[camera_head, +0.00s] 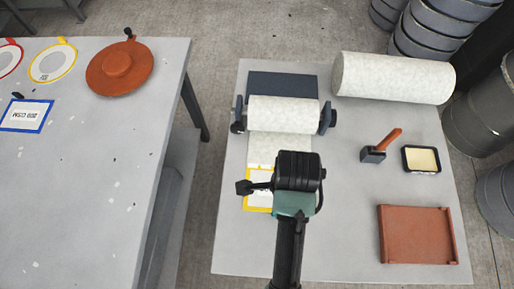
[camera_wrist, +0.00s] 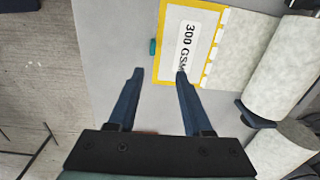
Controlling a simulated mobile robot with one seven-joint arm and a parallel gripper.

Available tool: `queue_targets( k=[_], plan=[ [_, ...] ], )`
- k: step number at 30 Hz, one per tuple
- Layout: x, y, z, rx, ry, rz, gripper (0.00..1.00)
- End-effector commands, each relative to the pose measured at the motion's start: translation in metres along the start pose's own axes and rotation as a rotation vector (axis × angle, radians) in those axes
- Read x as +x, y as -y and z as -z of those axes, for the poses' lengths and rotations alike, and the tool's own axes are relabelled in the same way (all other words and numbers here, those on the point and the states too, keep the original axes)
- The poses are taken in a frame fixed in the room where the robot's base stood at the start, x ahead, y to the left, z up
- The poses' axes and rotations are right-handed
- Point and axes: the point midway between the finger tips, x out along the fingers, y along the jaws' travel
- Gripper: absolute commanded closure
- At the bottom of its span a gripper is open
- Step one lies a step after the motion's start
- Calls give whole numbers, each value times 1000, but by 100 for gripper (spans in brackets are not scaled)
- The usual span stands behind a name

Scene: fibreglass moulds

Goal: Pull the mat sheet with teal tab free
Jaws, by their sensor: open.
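The mat sheet (camera_wrist: 208,18) has a yellow border and a white label reading "300 GSM". A small teal tab (camera_wrist: 152,47) sticks out from its edge in the wrist view. A line of yellow dashes separates the sheet from the pale strip (camera_wrist: 239,40) leading to the roll (camera_wrist: 285,65). In the head view the sheet (camera_head: 257,203) is partly hidden by my arm. My gripper (camera_wrist: 160,73) is open and empty above the sheet's edge. The tab lies just beyond the fingertips, between their lines; the right fingertip overlaps the label in the picture.
The roll sits in a dark dispenser (camera_head: 326,118). A large loose roll (camera_head: 392,78), a brush (camera_head: 374,154), a yellow-filled tray (camera_head: 421,159) and an orange mould (camera_head: 416,234) lie to the right. The left table holds a round mould (camera_head: 120,68) and a blue-bordered card (camera_head: 26,115).

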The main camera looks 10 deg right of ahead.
Motion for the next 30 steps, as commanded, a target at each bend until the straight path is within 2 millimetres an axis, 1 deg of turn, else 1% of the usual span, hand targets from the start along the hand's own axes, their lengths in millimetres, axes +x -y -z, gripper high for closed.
queue_targets(
  k=[1, 3, 5, 8, 21, 25, 30],
  plan=[
    [2, -8, 2, 21, 0, -27, 50],
    [6, -12, 2, 36, 0, -45, 50],
    [10, -14, 2, 40, 0, -50, 50],
    [22, -14, 2, 38, 1, -51, 50],
    [104, -17, 1, 34, 1, -46, 50],
    [121, -17, 1, 34, 0, -44, 50],
    [132, -17, 1, 34, 0, -43, 50]
  ],
)
